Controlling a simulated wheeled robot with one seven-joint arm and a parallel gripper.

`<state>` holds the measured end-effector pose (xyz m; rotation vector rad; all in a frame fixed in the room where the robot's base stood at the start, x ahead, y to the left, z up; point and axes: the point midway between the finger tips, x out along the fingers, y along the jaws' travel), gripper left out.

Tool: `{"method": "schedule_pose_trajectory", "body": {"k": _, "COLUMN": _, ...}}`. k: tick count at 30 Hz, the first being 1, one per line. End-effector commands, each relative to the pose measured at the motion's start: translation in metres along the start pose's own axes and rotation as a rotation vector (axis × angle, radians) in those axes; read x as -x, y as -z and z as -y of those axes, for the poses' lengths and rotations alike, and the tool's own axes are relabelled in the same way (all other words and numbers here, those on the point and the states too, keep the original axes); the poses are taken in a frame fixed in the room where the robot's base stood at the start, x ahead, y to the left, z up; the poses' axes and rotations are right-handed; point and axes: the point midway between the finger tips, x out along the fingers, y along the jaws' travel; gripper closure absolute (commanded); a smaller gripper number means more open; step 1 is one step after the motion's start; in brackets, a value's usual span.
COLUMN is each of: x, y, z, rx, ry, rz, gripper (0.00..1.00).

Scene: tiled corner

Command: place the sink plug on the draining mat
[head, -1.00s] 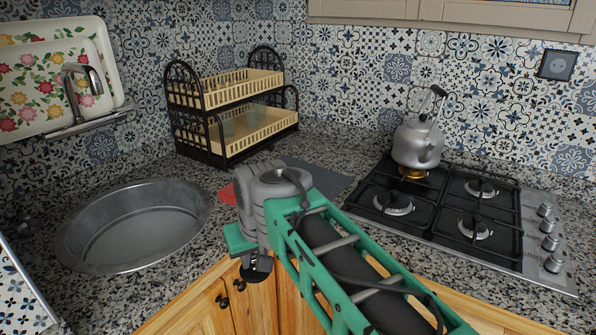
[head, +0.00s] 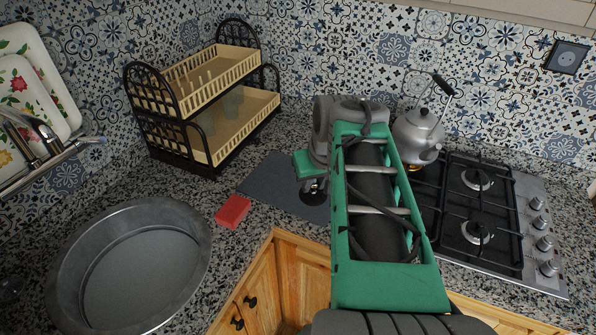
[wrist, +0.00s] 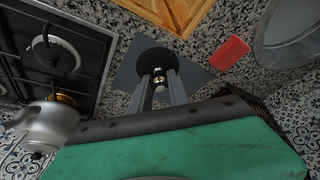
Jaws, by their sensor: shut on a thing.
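The sink plug is a round black disc with a small metal knob (wrist: 152,60). In the head view its dark edge (head: 314,197) shows under my gripper. My gripper (head: 315,184) points down and is shut on the plug's knob; in the wrist view its two fingers (wrist: 159,80) close around it. The draining mat is a flat dark grey sheet (head: 266,180) on the counter, also in the wrist view (wrist: 192,78). The plug is over the mat's right part. I cannot tell whether it touches the mat. My arm hides the mat's right end.
A red sponge (head: 233,211) lies left of the mat. The round metal sink (head: 190,222) is at the left. A two-tier dish rack (head: 205,155) stands behind the mat. A kettle (head: 412,140) sits on the gas hob (head: 508,237) at the right.

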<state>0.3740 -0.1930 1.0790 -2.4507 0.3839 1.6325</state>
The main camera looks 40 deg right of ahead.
Motion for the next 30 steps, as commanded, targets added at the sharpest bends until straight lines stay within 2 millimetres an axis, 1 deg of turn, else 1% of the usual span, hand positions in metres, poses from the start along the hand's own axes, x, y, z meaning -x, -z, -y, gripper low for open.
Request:
{"method": "schedule_pose_trajectory", "body": {"k": 3, "x": -0.021, "y": 0.019, "z": -0.006, "rx": 0.000, "ry": 0.002, "rz": 0.007, "gripper": 1.00}}
{"method": "schedule_pose_trajectory", "body": {"k": 9, "x": -0.055, "y": 0.050, "z": -0.018, "rx": -0.001, "ry": 0.002, "rz": 0.007, "gripper": 1.00}}
{"method": "schedule_pose_trajectory", "body": {"k": 15, "x": -0.099, "y": 0.062, "z": -0.024, "rx": 0.000, "ry": 0.002, "rz": 0.006, "gripper": 1.00}}
{"method": "schedule_pose_trajectory", "body": {"k": 22, "x": -0.128, "y": 0.070, "z": -0.029, "rx": 0.000, "ry": 0.001, "rz": 0.005, "gripper": 1.00}}
{"method": "schedule_pose_trajectory", "body": {"k": 27, "x": -0.152, "y": 0.060, "z": -0.029, "rx": 0.000, "ry": 0.001, "rz": 0.005, "gripper": 1.00}}
{"method": "schedule_pose_trajectory", "body": {"k": 30, "x": -0.156, "y": 0.059, "z": -0.030, "rx": 0.000, "ry": 0.000, "rz": 0.001, "gripper": 1.00}}
